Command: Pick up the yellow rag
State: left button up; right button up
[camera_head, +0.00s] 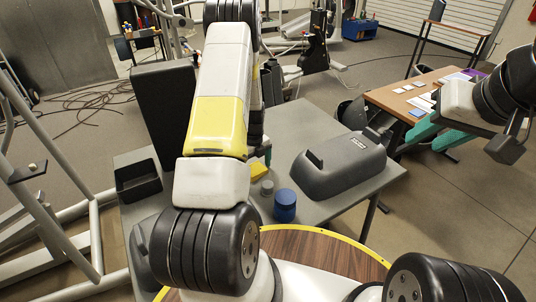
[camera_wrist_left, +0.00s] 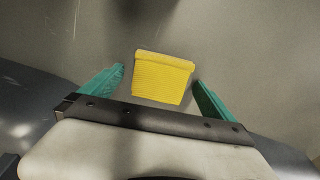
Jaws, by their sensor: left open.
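The yellow rag (camera_head: 259,171) lies on the grey table, partly hidden behind my left arm in the head view. In the left wrist view the rag (camera_wrist_left: 163,78) is a folded, ribbed yellow piece between the two teal fingers. My left gripper (camera_wrist_left: 159,76) is open, with a finger on each side of the rag and a gap showing at both sides. In the head view my left gripper (camera_head: 266,156) is mostly hidden by its arm. My right gripper (camera_head: 422,139) is open and empty at the right, near the wooden table.
On the grey table (camera_head: 305,122) stand a blue-lidded jar (camera_head: 285,205), a small grey cylinder (camera_head: 267,187), a large dark grey cover (camera_head: 338,166) and a black open box (camera_head: 138,181). A wooden table (camera_head: 392,98) with papers stands at the right.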

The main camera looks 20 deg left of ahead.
aim_at(255, 168)
pick_arm(q)
jog(key=c, duration=1.4)
jog(key=shift+r, duration=0.1)
notch_tip(255, 168, up, 10)
jog(key=shift+f, duration=0.1)
